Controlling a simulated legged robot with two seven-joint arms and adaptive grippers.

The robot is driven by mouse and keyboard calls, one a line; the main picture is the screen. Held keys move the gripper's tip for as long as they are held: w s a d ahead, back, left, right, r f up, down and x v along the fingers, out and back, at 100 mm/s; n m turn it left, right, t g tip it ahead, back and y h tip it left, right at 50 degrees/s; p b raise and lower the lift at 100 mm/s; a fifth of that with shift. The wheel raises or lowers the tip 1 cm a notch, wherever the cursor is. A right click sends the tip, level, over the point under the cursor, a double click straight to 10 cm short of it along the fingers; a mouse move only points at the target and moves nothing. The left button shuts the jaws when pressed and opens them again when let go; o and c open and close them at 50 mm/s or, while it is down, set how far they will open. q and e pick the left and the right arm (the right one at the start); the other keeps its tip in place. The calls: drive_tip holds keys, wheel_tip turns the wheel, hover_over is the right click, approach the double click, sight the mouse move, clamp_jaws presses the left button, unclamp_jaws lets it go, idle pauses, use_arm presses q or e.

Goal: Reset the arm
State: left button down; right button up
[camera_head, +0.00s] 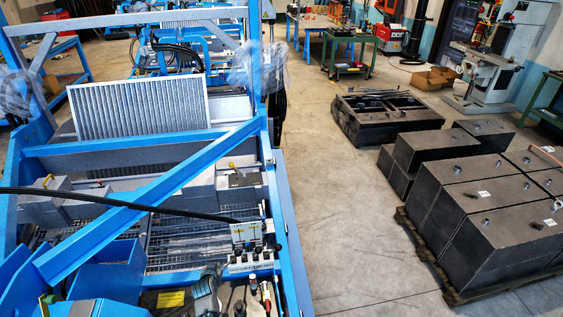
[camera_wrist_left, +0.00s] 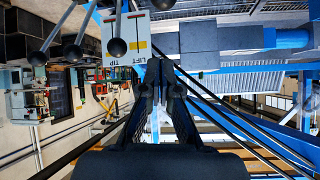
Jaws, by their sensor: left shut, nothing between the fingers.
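My left gripper (camera_head: 212,272) is at the bottom of the head view, partly cut off, left of a control panel on the blue machine. It fills the middle of the left wrist view (camera_wrist_left: 160,75), fingers shut and empty. The pale panel (camera_head: 246,232) also shows in the wrist view (camera_wrist_left: 125,36), upside down, with LIFT and TIP labels. Black ball-ended levers (camera_wrist_left: 116,46) stand by it, apart from the fingertips as far as the view shows. My right gripper is not in view.
The blue machine frame (camera_head: 160,195) with a diagonal beam surrounds the panel. A thin black bar (camera_head: 110,203) crosses in front. Bottles or tools (camera_head: 253,285) stand below the panel. Dark blocks (camera_head: 480,210) sit on a pallet at right. The grey floor (camera_head: 350,220) between is clear.

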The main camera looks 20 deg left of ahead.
use_arm(q)
drive_tip(key=s+d+r+m+g+h, duration=0.2)
drive_tip(key=s+d+m+g, duration=0.1)
drive_tip(key=s+d, duration=1.1)
drive_tip(key=s+d+r+m+g+h, duration=0.2)
drive_tip(key=s+d+g, duration=0.1)
drive_tip(key=s+d, duration=1.1)
wheel_tip(320, 180, down, 27)
drive_tip(key=s+a+g+b, duration=0.1)
drive_tip(key=s+a+b, duration=0.1)
drive_tip(key=b, duration=0.1)
drive_tip(key=s+a+f+g+b, duration=0.1)
drive_tip(key=s+a+f+b, duration=0.2)
drive_tip(key=s+f, duration=1.5)
wheel_tip(320, 180, down, 3)
drive_tip(key=shift+s+a+f+m, duration=0.1)
drive_tip(key=shift+s+a+m, duration=0.15)
drive_tip(key=shift+s+m, duration=0.15)
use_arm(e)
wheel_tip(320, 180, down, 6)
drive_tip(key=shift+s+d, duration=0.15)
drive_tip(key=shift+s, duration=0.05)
